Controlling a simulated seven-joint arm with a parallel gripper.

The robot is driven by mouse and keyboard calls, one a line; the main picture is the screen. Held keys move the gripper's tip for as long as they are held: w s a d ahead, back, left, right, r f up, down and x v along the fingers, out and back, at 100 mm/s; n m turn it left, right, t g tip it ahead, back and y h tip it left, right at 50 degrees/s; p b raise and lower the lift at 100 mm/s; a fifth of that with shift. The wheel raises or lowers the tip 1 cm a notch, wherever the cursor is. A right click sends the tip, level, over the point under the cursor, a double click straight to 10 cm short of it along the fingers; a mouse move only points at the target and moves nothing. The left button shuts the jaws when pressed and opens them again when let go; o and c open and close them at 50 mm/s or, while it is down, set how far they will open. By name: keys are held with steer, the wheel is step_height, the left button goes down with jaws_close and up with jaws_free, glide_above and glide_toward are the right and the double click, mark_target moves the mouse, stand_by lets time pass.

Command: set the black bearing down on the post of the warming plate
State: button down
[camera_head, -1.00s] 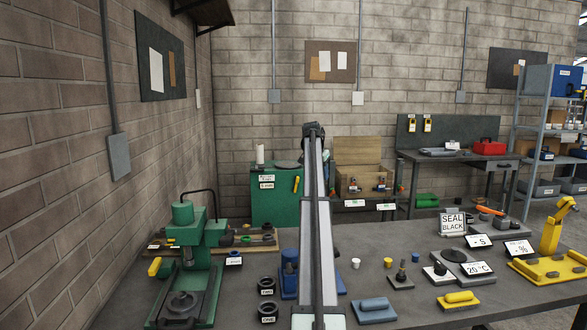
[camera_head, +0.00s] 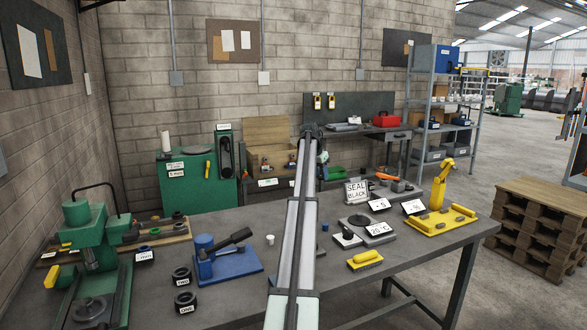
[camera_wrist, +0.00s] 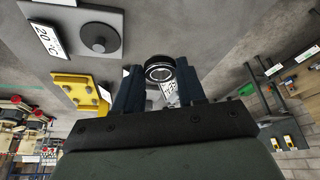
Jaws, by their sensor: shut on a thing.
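In the wrist view my gripper (camera_wrist: 158,85) is shut on the black bearing (camera_wrist: 160,68), a dark ring with a pale inner rim held between the fingertips. The warming plate (camera_wrist: 60,15) is a grey slab at the top left of that view, with a dark round disc and a short central post (camera_wrist: 100,43). The bearing is apart from the post, to its right in the picture. In the head view the warming plate (camera_head: 385,237) lies on the bench right of my arm, beside a "20 °C" sign. My gripper cannot be made out clearly there.
A yellow fixture (camera_head: 437,218) stands right of the plate. A blue press (camera_head: 225,262) and labelled black rings (camera_head: 184,302) are left of my arm.

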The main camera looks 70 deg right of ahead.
steer(key=m, duration=0.2)
glide_above(360, 214)
steer(key=a, duration=0.1)
step_height(360, 214, down, 3)
steer(key=shift+w+f+g, duration=0.15)
steer(key=shift+w+g, duration=0.25)
steer(key=shift+f, duration=0.15)
steer(key=shift+f, duration=3.35)
steer(key=shift+f, duration=0.6)
steer(key=shift+f, duration=0.6)
steer(key=shift+f, duration=0.2)
steer(key=shift+f, duration=0.4)
steer(key=shift+f, duration=0.15)
